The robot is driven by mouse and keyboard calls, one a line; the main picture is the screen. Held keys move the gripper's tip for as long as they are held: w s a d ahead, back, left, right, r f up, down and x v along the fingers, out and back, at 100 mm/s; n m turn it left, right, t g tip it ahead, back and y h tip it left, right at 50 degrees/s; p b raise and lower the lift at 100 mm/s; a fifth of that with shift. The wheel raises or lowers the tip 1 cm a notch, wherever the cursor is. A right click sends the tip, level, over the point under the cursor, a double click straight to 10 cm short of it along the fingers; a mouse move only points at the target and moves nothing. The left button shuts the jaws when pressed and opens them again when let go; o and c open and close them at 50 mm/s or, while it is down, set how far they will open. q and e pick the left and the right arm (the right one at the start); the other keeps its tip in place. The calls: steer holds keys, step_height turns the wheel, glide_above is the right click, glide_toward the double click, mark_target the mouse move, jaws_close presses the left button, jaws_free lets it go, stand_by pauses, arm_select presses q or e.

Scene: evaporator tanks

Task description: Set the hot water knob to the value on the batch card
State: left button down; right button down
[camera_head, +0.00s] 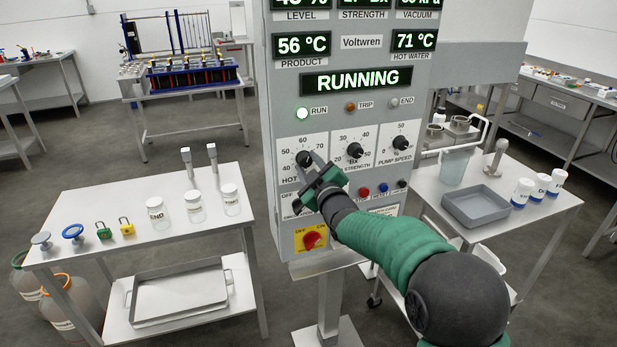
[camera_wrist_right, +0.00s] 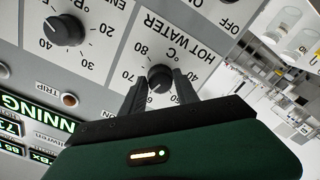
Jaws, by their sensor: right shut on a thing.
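The hot water knob (camera_head: 304,158) is a dark round knob on the grey control panel (camera_head: 262,120). It also shows in the right wrist view (camera_wrist_right: 160,76), upside down, with its scale numbers around it. My right gripper (camera_head: 314,174) is shut on this knob, one finger on each side of it, in the wrist view (camera_wrist_right: 160,90). The fingers cover part of the scale, and I cannot read the pointer's setting. The hot water display (camera_head: 414,40) reads 71 °C. I cannot make out a batch card. My left gripper is not in view.
The strength knob (camera_head: 354,151) and pump speed knob (camera_head: 400,143) sit right of the hot water knob. Several small buttons and a red-and-yellow switch (camera_head: 313,239) lie below. A table (camera_head: 90,205) with jars stands left; another (camera_head: 545,205) with a grey tray stands right.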

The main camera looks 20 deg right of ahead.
steer(key=shift+f+n+b, duration=0.1)
steer(key=shift+n+b, duration=1.35)
steer(key=shift+n, duration=0.25)
steer(key=shift+a, duration=0.1)
steer(key=c, duration=1.4)
jaws_free()
steer(key=o, duration=0.5)
steer(key=shift+c, duration=0.2)
steer(key=s+b, duration=0.2)
steer(key=s, duration=1.5)
steer(key=shift+d, duration=0.25)
